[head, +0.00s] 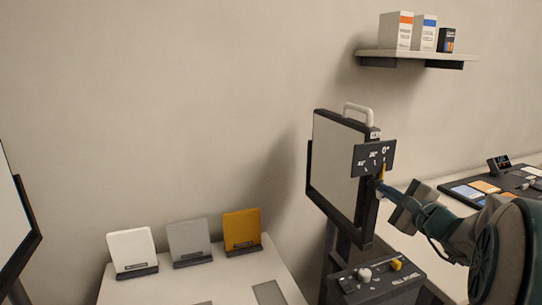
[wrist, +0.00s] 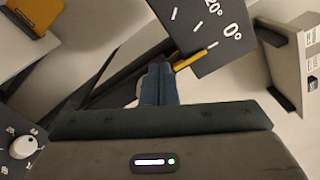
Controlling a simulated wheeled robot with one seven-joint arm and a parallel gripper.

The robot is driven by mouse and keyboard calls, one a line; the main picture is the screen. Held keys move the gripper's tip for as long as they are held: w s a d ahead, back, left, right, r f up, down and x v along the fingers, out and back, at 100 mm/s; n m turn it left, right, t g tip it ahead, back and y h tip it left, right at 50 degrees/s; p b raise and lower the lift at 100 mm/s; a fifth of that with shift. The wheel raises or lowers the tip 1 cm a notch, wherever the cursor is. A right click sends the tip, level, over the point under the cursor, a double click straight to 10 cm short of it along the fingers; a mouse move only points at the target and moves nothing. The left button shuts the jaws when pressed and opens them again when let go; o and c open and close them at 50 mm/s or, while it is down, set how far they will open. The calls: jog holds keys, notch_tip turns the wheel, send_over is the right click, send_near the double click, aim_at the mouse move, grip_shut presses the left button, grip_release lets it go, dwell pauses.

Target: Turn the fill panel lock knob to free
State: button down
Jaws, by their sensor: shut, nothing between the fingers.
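The fill panel (head: 336,160) is a pale flat panel in a black frame with a white handle on top. A dark angle plate (head: 374,158) with white marks is at its right edge; it also shows in the wrist view (wrist: 205,25). A yellow pointer (wrist: 188,62) lies by the plate, near the 0° mark. My gripper (head: 381,186) is shut and empty, its tips just below the plate and close to the pointer; in the wrist view the blue fingers (wrist: 159,72) point at the frame edge. Contact is unclear. No lock knob is clearly identifiable; my fingers cover part of that area.
A dark control box (head: 372,287) with a white knob (head: 365,274) and a yellow knob (head: 396,264) sits below the panel. A white table (head: 222,291) holds white, grey and yellow cards. A shelf (head: 415,54) with boxes is above. A dark console (head: 495,184) stands right.

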jog(key=shift+d+f+b, duration=0.1)
jog(key=shift+f+b, duration=0.15)
jog(key=shift+b, duration=0.05)
jog(key=shift+f+b, duration=0.2)
jog(key=shift+b, duration=0.55)
jog(key=shift+s+a+f+b, duration=0.15)
jog(key=shift+a+f+b, duration=0.3)
jog(key=shift+b, duration=1.8)
jog(key=shift+a+b, duration=0.15)
jog(key=shift+b, duration=0.15)
jog(key=shift+s+a+r, duration=0.1)
jog(key=shift+s+r, duration=0.05)
jog(key=b+v, duration=0.2)
jog(key=v, duration=0.4)
jog(key=shift+a, duration=0.1)
